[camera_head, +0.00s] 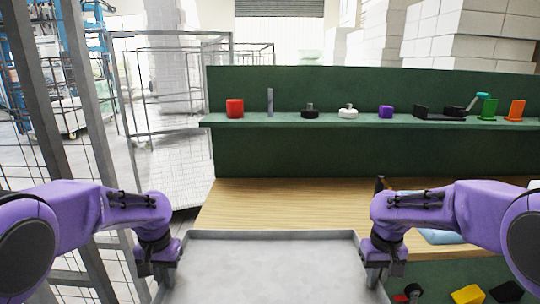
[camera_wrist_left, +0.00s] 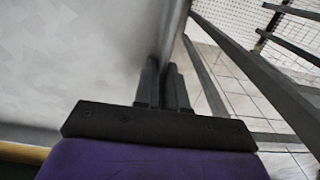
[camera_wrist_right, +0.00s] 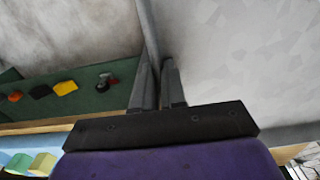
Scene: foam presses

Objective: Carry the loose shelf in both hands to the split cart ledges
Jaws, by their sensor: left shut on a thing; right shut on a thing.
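The loose shelf (camera_head: 272,268) is a grey metal tray with a raised rim, held level in front of me between my two arms. My left gripper (camera_head: 165,275) is shut on its left rim, and the left wrist view shows the fingers (camera_wrist_left: 163,88) closed around that rim. My right gripper (camera_head: 376,277) is shut on the right rim, and the right wrist view shows its fingers (camera_wrist_right: 158,85) around it. The shelf's near part is cut off by the head view's lower edge. I cannot make out the split cart ledges for certain.
A wooden bench (camera_head: 290,205) with a green back panel (camera_head: 300,150) stands just beyond the shelf. The panel's ledge (camera_head: 330,121) carries several small items, including a red one (camera_head: 235,108). A wire-mesh cart frame (camera_head: 75,150) stands close on the left, with another cage cart (camera_head: 170,125) behind.

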